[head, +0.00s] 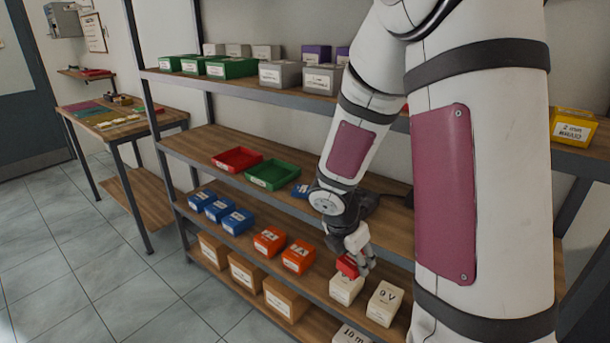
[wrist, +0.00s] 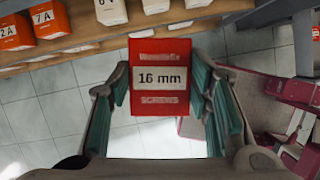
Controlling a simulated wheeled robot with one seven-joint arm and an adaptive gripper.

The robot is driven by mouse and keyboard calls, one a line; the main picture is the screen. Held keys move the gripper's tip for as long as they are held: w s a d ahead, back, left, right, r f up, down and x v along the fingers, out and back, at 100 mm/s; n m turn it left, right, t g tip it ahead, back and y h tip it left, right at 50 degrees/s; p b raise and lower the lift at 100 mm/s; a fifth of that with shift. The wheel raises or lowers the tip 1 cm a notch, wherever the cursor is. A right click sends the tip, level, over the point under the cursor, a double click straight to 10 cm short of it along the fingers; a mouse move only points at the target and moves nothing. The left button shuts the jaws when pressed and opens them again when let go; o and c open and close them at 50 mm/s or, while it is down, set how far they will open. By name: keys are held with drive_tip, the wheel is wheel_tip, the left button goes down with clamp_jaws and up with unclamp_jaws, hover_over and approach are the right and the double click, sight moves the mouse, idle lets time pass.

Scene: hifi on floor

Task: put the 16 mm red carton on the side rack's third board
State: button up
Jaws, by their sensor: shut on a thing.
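The red carton (wrist: 160,97) shows in the wrist view with a white label reading "16 mm" and "SCREWS". My gripper (wrist: 160,105) is shut on it, one finger on each side. In the head view the red carton (head: 347,266) is at the tip of my gripper (head: 357,256), in front of the rack's lower boards and close to the white cartons. The rack (head: 180,142) has several wooden boards. My arm hides part of its middle and right. Which rack the task calls the side rack I cannot tell.
White cartons (head: 384,303), orange cartons (head: 297,257) and blue cartons (head: 237,221) stand on a low board. A red tray (head: 237,159) and a green tray (head: 272,175) lie on the board above. A side table (head: 125,127) stands at left. Tiled floor (head: 60,270) is clear.

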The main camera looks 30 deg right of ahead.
drive_tip(key=shift+s+d+r+n+t, duration=0.25)
drive_tip(key=shift+s+r+n, duration=0.2)
drive_tip(key=shift+r+n, duration=0.15)
drive_tip(key=shift+s+d+r+n+t, duration=0.25)
drive_tip(key=shift+s+r+n, duration=0.15)
drive_tip(key=shift+r+n, duration=0.2)
drive_tip(key=p, duration=0.3)
approach(394, 237)
drive_tip(key=shift+w+d+f+y, duration=0.15)
drive_tip(key=shift+w+d+f, duration=0.1)
drive_tip(key=shift+d, duration=0.2)
drive_tip(key=shift+w+d+f+y, duration=0.15)
drive_tip(key=shift+d+f, duration=0.1)
drive_tip(key=shift+d, duration=0.25)
wheel_tip(394, 237, down, 4)
drive_tip(key=shift+r, duration=0.15)
drive_tip(key=shift+d+f+p, duration=0.25)
drive_tip(key=shift+p, duration=0.05)
drive_tip(key=shift+f, duration=0.15)
drive_tip(key=o, duration=1.2)
